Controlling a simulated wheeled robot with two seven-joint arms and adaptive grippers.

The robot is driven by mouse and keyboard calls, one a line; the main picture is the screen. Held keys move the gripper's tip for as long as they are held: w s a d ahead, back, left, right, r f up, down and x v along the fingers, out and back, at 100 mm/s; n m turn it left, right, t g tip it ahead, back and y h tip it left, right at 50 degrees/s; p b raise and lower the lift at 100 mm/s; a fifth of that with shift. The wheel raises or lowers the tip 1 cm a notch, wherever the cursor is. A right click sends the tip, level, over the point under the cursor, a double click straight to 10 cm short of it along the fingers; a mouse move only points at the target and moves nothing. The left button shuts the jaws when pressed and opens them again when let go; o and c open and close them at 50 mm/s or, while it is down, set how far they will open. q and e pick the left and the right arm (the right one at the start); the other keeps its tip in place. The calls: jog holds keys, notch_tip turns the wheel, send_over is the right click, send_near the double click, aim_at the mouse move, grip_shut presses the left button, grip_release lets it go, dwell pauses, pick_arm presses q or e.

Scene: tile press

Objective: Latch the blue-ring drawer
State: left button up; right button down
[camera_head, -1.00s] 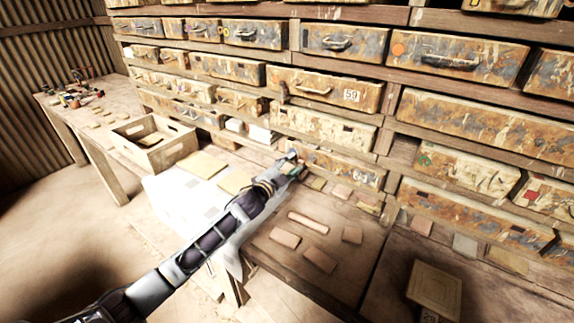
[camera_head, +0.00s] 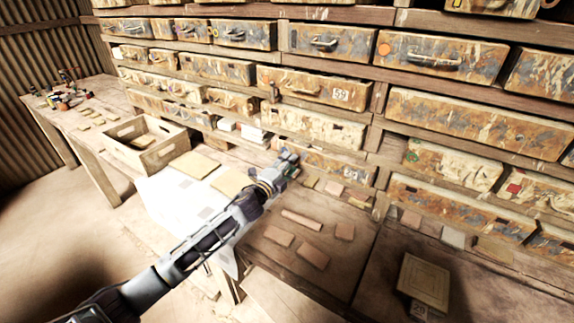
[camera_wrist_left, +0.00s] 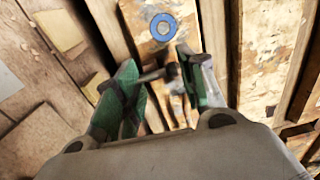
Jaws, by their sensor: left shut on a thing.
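The blue ring (camera_wrist_left: 163,27) is a flat blue circle on the worn, rust-stained drawer front (camera_wrist_left: 150,52), just beyond my fingertips in the left wrist view. In the head view I take this to be the low drawer (camera_head: 335,168) at my left gripper (camera_head: 288,164); its ring is not visible there. In the left wrist view my left gripper (camera_wrist_left: 158,68) has its green-padded fingers on either side of a small grey metal fitting (camera_wrist_left: 174,74) and is shut on it. The fitting's exact shape is blurred and partly hidden. My right gripper is not in view.
Rows of worn drawers rise behind the bench, one marked 59 (camera_head: 341,95). Loose tiles (camera_head: 302,219) lie on the bench below my gripper. An open wooden crate (camera_head: 145,140) stands at the left, and a framed tile (camera_head: 424,280) lies at the front right.

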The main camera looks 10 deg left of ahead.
pick_arm(q)
jog(key=shift+s+d+f, duration=0.1)
jog(key=shift+s+f, duration=0.1)
jog(key=shift+f, duration=0.85)
jog(key=o, duration=1)
jog(key=shift+o, duration=1.2)
jog(key=shift+w+f, duration=0.1)
jog(key=shift+w, duration=0.05)
jog(key=shift+o, duration=0.3)
jog(key=shift+f, duration=0.1)
jog(key=shift+o, duration=0.9)
jog(key=shift+s, duration=0.35)
jog(key=r+v, duration=0.2)
jog(key=v, duration=0.9)
jog(key=shift+a, duration=0.25)
